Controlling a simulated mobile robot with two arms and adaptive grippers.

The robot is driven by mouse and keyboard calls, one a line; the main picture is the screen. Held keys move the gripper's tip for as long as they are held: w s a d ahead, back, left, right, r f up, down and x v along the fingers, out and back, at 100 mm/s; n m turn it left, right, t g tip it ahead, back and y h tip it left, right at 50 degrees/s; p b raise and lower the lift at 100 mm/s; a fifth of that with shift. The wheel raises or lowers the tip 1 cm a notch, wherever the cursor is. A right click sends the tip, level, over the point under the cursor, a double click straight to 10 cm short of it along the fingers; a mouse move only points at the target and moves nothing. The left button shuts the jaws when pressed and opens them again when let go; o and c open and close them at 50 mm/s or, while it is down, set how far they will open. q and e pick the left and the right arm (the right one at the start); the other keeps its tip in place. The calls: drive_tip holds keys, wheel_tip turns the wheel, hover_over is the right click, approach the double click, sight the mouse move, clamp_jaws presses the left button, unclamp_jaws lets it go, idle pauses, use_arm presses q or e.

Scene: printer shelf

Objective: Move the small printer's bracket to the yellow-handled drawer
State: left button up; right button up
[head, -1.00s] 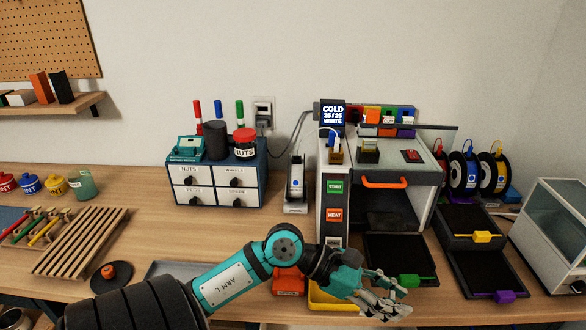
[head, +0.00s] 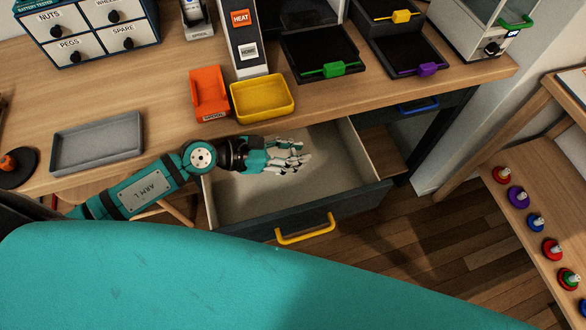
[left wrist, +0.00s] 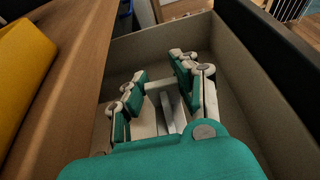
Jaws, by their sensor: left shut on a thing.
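The yellow-handled drawer (head: 345,209) stands pulled out below the tabletop, its yellow handle (head: 305,230) on the front. My left gripper (head: 303,155) is over the open drawer, near its back. In the left wrist view the fingers (left wrist: 165,85) point into the drawer, with the drawer wall (left wrist: 150,42) beyond. The gripper is shut on a small pale piece, the bracket (left wrist: 168,112), mostly hidden between the fingers. The drawer floor that shows looks bare. My right gripper is not in view.
On the tabletop above the drawer are a yellow tray (head: 262,117), an orange bin (head: 209,79) and a grey tray (head: 53,163). The small printer (head: 317,10) is cut off at the top. A blue-handled drawer (head: 418,106) is at the right. A side table (head: 530,205) holds several coloured spools.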

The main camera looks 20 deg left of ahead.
use_arm(q)
wheel_tip(320, 180, down, 3)
drive_tip(key=shift+r, duration=0.1)
drive_tip(key=shift+f+b, duration=1)
drive_tip(key=shift+f, duration=1.35)
drive_tip(key=shift+f, duration=0.1)
drive_tip(key=o, duration=0.9)
drive_tip(key=shift+a, duration=0.1)
drive_tip(key=b+v, duration=0.1)
drive_tip(key=v, duration=0.5)
drive_tip(key=shift+s+a, duration=0.15)
drive_tip(key=shift+s, duration=0.05)
drive_tip(key=shift+s+a+r, duration=0.2)
drive_tip(key=shift+a+r, duration=0.15)
